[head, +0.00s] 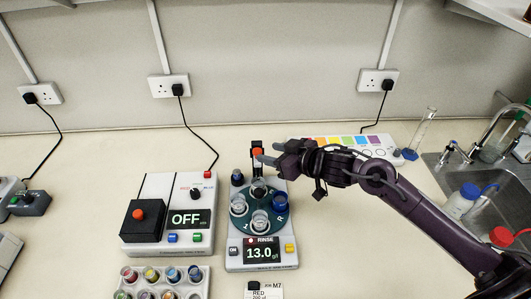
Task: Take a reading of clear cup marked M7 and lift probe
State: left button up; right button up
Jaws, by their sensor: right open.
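A white meter (233,262) stands at the centre, showing 13.0 g/l under the word RINSE. On its dark green turntable (247,226) sit clear cups, one at the left (239,206) and one at the front (260,222), and a blue cup (280,202). Marks on the cups are too small to read. A black probe post with an orange-red top (257,152) rises behind the turntable. My right gripper (271,154) is open at the right of this top, its fingertips close to it; I cannot tell whether they touch. My left gripper is not in view.
A white box reading OFF (128,237) stands left of the meter. A vial rack (202,289) is at the front left. A colour-striped panel (385,142) lies behind my right arm. A sink (440,172) is at right.

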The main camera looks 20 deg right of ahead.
jog(key=shift+b+v, duration=0.35)
jog(key=shift+v, duration=1.85)
jog(key=shift+f, duration=0.1)
